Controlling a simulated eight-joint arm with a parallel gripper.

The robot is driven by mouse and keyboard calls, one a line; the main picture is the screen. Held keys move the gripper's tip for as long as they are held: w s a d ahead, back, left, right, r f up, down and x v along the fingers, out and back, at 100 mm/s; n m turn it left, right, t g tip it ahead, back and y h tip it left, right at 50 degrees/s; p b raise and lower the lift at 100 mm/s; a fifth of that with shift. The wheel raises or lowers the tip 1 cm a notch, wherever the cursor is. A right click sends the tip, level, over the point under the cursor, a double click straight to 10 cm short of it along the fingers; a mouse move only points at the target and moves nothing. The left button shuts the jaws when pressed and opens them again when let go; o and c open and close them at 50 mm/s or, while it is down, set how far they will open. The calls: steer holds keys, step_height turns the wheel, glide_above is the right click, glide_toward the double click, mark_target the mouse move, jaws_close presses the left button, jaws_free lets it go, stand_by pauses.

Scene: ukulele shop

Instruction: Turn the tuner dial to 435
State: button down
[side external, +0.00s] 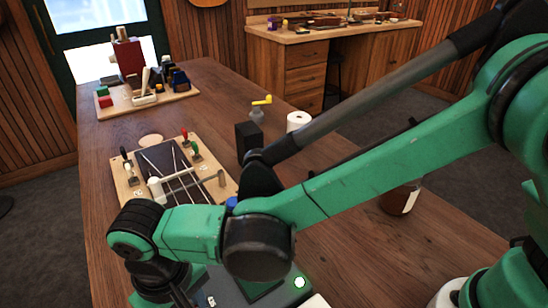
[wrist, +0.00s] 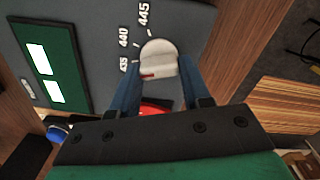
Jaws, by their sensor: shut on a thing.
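The tuner (wrist: 85,20) is a dark grey box with a green panel (wrist: 47,62) bearing two lit displays. White figures 435 (wrist: 124,64), 440 (wrist: 124,37) and 445 (wrist: 144,14) curve around its pale round dial (wrist: 160,50). A short red mark shows on the dial's lower left; I cannot tell exactly which figure it points to. My gripper (wrist: 159,68) has its blue fingers shut on the dial, one on each side. In the side external view the tuner (side external: 228,287) shows only partly at the bottom edge, and the dial and fingertips are hidden.
A wooden board (side external: 217,187) with a dark panel and several small tools lies behind my arm. A black box (side external: 248,138), a white roll (side external: 298,121) and a brown jar (side external: 400,198) stand on the bench. A crowded tray (side external: 120,107) is at the far end.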

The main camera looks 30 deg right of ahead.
steer(key=shift+c, duration=2)
jaws_free()
steer(key=shift+r, duration=0.15)
steer(key=shift+r, duration=2.7)
